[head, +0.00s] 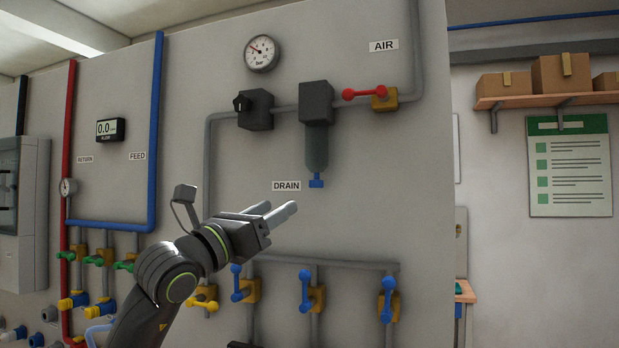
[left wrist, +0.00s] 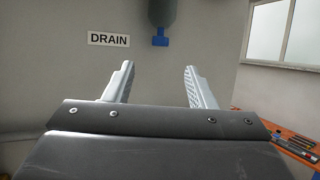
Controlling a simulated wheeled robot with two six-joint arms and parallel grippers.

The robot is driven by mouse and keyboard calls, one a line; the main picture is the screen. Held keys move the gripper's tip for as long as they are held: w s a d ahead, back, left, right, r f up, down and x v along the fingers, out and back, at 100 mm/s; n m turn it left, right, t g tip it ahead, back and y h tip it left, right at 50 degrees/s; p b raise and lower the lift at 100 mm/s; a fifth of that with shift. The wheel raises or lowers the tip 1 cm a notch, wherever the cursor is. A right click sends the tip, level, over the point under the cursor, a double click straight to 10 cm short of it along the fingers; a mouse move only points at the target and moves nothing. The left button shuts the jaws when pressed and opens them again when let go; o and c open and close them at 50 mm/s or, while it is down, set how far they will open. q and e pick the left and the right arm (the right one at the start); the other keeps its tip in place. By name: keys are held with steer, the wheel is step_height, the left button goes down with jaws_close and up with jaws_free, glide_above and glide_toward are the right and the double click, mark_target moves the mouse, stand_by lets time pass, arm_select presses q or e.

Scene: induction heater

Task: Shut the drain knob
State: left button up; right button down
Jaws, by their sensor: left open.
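The blue drain knob (head: 316,181) hangs under the dark filter bowl (head: 317,148), to the right of the DRAIN label (head: 286,186). In the left wrist view the drain knob (left wrist: 160,38) shows above and between my fingertips, with the DRAIN label (left wrist: 109,39) to its left. My left gripper (head: 280,211) is open and empty, below and to the left of the knob in the head view, and apart from it. In the left wrist view my left gripper (left wrist: 158,68) shows both fingers spread. My right gripper is not in view.
A red-handled air valve (head: 364,93) and a black regulator (head: 254,110) sit on the pipe above. Several blue-handled valves (head: 305,290) stand below my gripper. A gauge (head: 262,53) is higher up. The wall right of the knob is bare.

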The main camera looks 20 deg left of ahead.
mark_target(311, 187)
arm_select(q)
steer(key=p+x, duration=0.5)
steer(key=x, duration=0.5)
steer(key=shift+w+d+r, duration=0.15)
steer(key=shift+w, duration=0.15)
steer(key=shift+c, duration=0.2)
steer(key=c, duration=0.9)
